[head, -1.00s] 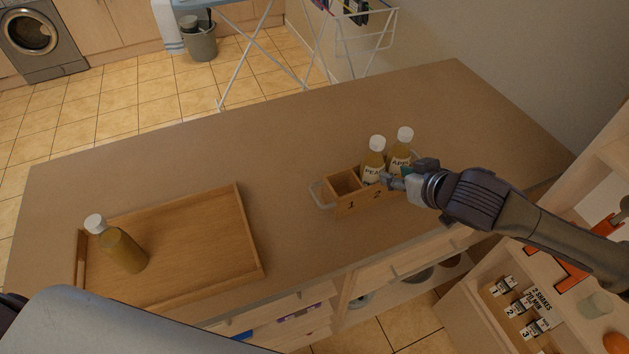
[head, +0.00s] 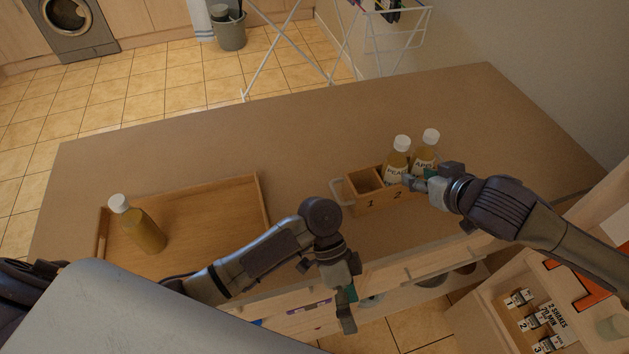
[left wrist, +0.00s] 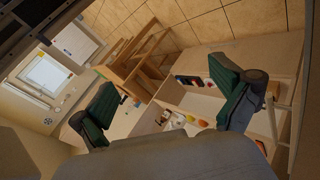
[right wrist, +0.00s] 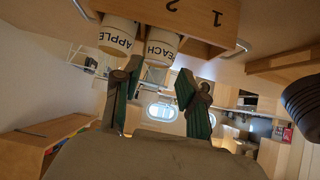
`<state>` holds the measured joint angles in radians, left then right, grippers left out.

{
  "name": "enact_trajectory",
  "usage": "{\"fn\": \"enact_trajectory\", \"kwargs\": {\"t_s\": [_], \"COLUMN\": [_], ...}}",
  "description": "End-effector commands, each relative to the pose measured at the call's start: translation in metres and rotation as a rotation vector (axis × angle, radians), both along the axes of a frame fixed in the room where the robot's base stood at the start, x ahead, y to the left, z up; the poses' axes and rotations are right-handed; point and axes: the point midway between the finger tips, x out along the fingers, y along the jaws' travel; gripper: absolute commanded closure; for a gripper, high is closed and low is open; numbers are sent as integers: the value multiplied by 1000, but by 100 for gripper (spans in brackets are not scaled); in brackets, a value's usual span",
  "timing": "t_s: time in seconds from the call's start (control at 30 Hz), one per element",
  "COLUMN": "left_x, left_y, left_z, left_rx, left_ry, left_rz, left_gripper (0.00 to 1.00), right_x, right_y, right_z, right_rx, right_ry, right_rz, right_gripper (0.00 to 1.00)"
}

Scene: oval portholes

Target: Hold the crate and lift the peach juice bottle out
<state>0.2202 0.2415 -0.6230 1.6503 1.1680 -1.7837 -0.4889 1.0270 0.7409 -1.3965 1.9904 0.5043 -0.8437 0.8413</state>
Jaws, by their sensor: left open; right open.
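The wooden crate (head: 380,203) stands on the counter, its front marked 1 and 2. The peach juice bottle (head: 397,163), white-capped and yellow, stands upright in it above the 2. The apple bottle (head: 426,152) stands to its right, and the compartment above the 1 is empty. My right gripper (head: 413,183) is open at the crate's front right; contact is unclear. In the right wrist view the crate (right wrist: 195,20) and the peach bottle (right wrist: 162,45) appear upside down beyond the open fingers. My left gripper (head: 347,296) is open and empty by the counter's front edge, left of the crate.
A wooden tray (head: 262,208) holding another white-capped bottle (head: 142,228) lies at the left of the counter. The counter (head: 290,135) behind the crate and tray is clear.

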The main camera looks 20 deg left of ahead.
Motion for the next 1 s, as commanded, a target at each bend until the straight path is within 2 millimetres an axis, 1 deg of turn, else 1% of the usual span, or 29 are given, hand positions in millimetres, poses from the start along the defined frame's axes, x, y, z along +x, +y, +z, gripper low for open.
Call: {"fn": "enact_trajectory", "kwargs": {"t_s": [0.03,0.1,0.2,0.33,0.4,0.5,0.57,0.7,0.83,0.9,1.0], "left_x": [19,41,72,113,135,160,170,186,194,196,200], "left_y": [5,12,25,44,56,69,76,103,130,139,142], "left_z": [23,48,76,98,104,109,110,112,113,114,113], "left_rx": [-53,-122,-200,-275,-315,-378,-402,-416,-393,-383,-375], "left_ry": [-31,-69,-132,-241,-322,-468,-553,-736,-866,-908,-935], "left_rz": [-6,-3,38,152,240,384,460,613,712,742,759], "left_gripper": [0,0,0,0,0,0,0,0,0,0,0], "right_x": [0,0,0,0,0,0,0,0,0,0,0], "right_y": [0,0,0,0,0,0,0,0,0,0,0], "right_z": [0,0,0,0,0,0,0,0,0,0,0], "right_rx": [0,0,0,0,0,0,0,0,0,0,0], "right_ry": [0,0,0,0,0,0,0,0,0,0,0], "right_rz": [0,0,0,0,0,0,0,0,0,0,0], "right_gripper": [58,58,58,58,58,58,58,58,58,58,58]}}
